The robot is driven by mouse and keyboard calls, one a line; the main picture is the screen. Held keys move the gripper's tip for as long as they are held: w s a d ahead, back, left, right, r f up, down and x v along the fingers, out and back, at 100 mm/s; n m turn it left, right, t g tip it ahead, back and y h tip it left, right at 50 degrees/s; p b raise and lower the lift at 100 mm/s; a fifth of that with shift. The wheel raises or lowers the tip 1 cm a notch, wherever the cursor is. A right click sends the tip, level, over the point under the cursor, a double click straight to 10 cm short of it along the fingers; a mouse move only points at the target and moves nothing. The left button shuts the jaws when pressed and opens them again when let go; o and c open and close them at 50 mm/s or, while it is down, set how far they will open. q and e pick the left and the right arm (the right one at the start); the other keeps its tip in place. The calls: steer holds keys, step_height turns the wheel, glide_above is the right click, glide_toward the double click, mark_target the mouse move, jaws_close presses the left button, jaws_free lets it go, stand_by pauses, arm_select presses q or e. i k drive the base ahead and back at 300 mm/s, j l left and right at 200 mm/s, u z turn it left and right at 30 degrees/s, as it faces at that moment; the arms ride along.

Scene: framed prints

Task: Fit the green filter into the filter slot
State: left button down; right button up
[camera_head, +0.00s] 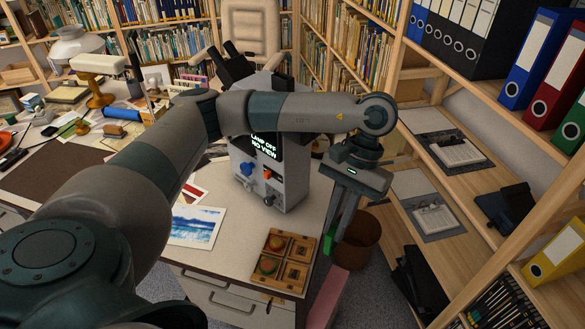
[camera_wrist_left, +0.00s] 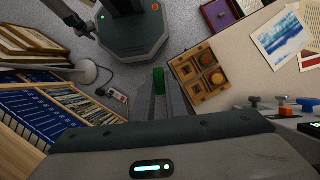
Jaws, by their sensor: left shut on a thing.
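My left gripper (camera_head: 331,240) points down beside the desk's right edge, right of the wooden filter tray (camera_head: 285,262). It is shut on the green filter, which shows as a small green block between the fingertips in the left wrist view (camera_wrist_left: 158,80). The grey instrument (camera_head: 277,180), its screen reading "LAMP OFF NO VIEW", stands on the desk left of the gripper. I cannot make out its filter slot. The tray has square compartments, with round coloured pieces in two. My right gripper (camera_wrist_left: 86,27) seems to show dimly in the left wrist view; its jaws are unclear.
A blue print (camera_head: 195,226) lies on the desk left of the tray. A brown waste bin (camera_head: 358,240) stands on the floor by the gripper. Shelves with binders (camera_head: 535,60) line the right side. Desk clutter is at the far left.

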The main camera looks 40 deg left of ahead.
mark_target(283, 89)
steer(key=u, duration=1.65)
steer(key=i+l, duration=0.15)
steer(key=l, duration=0.15)
steer(key=i+l, duration=0.15)
steer(key=l, duration=0.1)
